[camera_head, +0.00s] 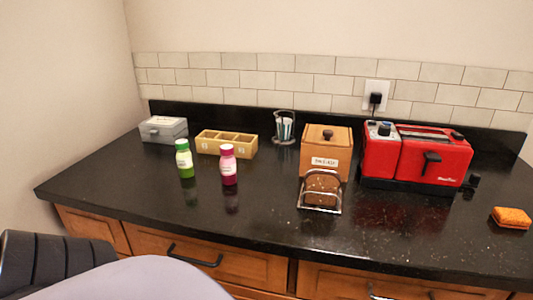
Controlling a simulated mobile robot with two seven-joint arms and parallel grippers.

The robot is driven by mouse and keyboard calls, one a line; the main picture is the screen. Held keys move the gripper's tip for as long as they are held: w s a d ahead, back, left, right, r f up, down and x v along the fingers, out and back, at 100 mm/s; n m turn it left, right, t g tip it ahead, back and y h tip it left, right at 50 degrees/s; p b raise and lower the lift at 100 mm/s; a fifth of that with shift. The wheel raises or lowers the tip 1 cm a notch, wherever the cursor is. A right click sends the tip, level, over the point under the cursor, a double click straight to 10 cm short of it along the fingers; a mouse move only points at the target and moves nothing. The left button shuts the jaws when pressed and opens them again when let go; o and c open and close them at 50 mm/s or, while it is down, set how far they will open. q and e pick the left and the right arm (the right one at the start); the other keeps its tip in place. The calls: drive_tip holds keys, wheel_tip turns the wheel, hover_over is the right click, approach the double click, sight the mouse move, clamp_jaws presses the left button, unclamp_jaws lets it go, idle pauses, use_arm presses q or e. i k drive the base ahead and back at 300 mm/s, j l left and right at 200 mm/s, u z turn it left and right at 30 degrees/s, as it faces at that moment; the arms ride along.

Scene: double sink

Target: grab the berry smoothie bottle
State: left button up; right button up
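A bottle with dark pink-purple contents and a pink cap (228,165), which looks like the berry smoothie bottle, stands upright on the black countertop (130,185). A green bottle (184,158) stands upright just to its left, a small gap apart. Both bottles have pale labels too small to read. Neither of my grippers is in view. Only a dark ribbed part and a pale rounded part, which look like my own body, show at the bottom left.
Behind the bottles are a yellow compartment box (226,145) and a grey box (163,129). To the right stand a wooden box (326,146), a wire rack (320,190), a red toaster (434,160) and an orange sponge (511,217). The counter in front of the bottles is clear.

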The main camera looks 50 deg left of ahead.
sight(228, 161)
drive_tip(key=k+j+u, duration=0.3)
drive_tip(key=j+u, duration=0.35)
drive_tip(key=k+j+u, duration=0.3)
drive_tip(key=j+u, duration=0.3)
drive_tip(key=i+j, duration=0.05)
drive_tip(key=j, duration=0.05)
